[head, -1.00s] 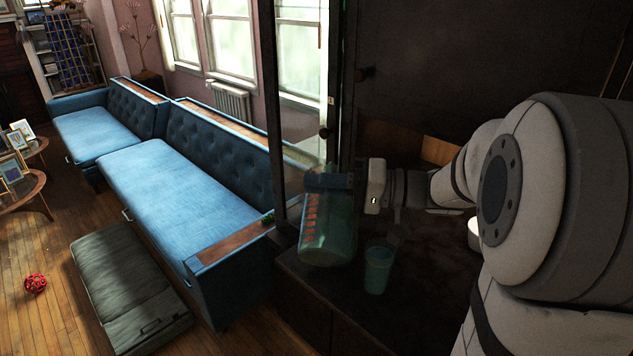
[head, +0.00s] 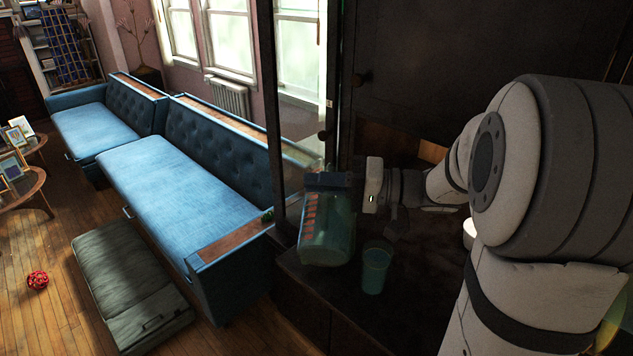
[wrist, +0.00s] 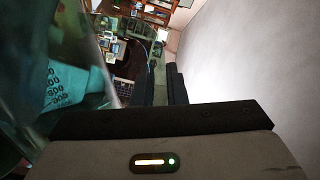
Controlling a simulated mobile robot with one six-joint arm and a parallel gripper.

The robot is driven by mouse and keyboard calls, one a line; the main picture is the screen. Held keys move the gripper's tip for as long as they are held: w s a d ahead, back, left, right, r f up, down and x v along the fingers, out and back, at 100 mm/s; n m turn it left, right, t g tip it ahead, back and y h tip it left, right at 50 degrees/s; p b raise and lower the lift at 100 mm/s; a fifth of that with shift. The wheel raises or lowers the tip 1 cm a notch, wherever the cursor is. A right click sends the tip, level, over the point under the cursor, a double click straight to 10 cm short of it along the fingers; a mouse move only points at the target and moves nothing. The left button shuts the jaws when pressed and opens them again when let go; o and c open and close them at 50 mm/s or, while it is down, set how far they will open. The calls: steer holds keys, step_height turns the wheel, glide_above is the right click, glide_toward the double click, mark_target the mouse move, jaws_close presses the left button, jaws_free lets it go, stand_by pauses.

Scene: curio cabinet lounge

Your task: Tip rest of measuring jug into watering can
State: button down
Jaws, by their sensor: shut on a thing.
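The measuring jug (head: 328,232) is clear, teal-tinted and marked with red graduations in the head view. It looks roughly upright above the left part of the dark cabinet top. My gripper (head: 332,181) is at its upper part, shut on it. In the wrist view the jug (wrist: 70,85) fills the left side, with pale teal and printed numbers showing through its wall. The exact grip and the liquid level are unclear. A translucent teal cup-like vessel (head: 376,270) stands to the right of the jug and slightly nearer. I cannot make out a watering can.
The dark cabinet top (head: 345,300) is bare in front of the vessel. A glass door frame (head: 275,110) rises behind the jug, at left. A blue sofa (head: 165,190) and a grey-green cushion (head: 125,280) lie left. A white object (head: 468,233) is partly behind my arm.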

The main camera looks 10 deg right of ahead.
steer(key=shift+w+d+r+m+p, duration=0.25)
steer(key=shift+r+m+p, duration=0.2)
steer(key=shift+p, duration=0.5)
steer(key=shift+w, duration=0.2)
stand_by(0.6)
steer(key=shift+w+d+r+m, duration=0.1)
steer(key=shift+w+r+m, duration=0.25)
steer(key=shift+w, duration=0.1)
stand_by(0.8)
steer(key=shift+w+d+r+m, duration=0.15)
steer(key=shift+w+r+m, duration=0.2)
steer(key=shift+w+m, duration=0.05)
steer(key=shift+w+r, duration=0.1)
steer(key=shift+w, duration=0.1)
stand_by(0.7)
steer(key=shift+w+d+r+m, duration=0.15)
steer(key=shift+w+r+m, duration=0.05)
steer(key=shift+w+m, duration=0.2)
stand_by(0.7)
